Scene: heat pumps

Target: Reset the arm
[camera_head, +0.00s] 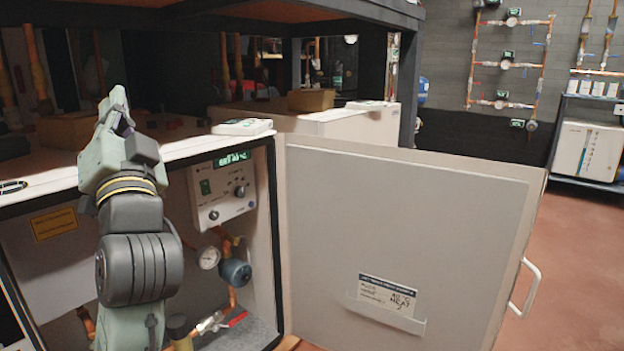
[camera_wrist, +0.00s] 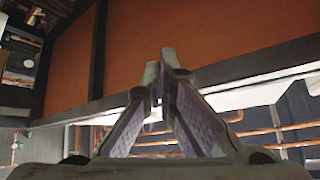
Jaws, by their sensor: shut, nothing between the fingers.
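My gripper (camera_head: 117,108) is at the left in the head view, raised in front of an open white cabinet (camera_head: 278,225) and pointing up. Its fingers are shut with nothing between them. In the wrist view the two fingers of my gripper (camera_wrist: 165,62) come together at their tips. Behind them are an orange-brown panel (camera_wrist: 190,40) with dark frame bars and some copper pipes. My arm hides part of the cabinet's left inside.
The cabinet door (camera_head: 410,240) stands wide open to the right, with a handle (camera_head: 526,288) and a card (camera_head: 387,296). Inside are a control box (camera_head: 222,190), a gauge (camera_head: 208,258) and a red-handled valve (camera_head: 232,320). A dark shelf frame (camera_head: 408,80) stands above. Free floor (camera_head: 575,260) lies right.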

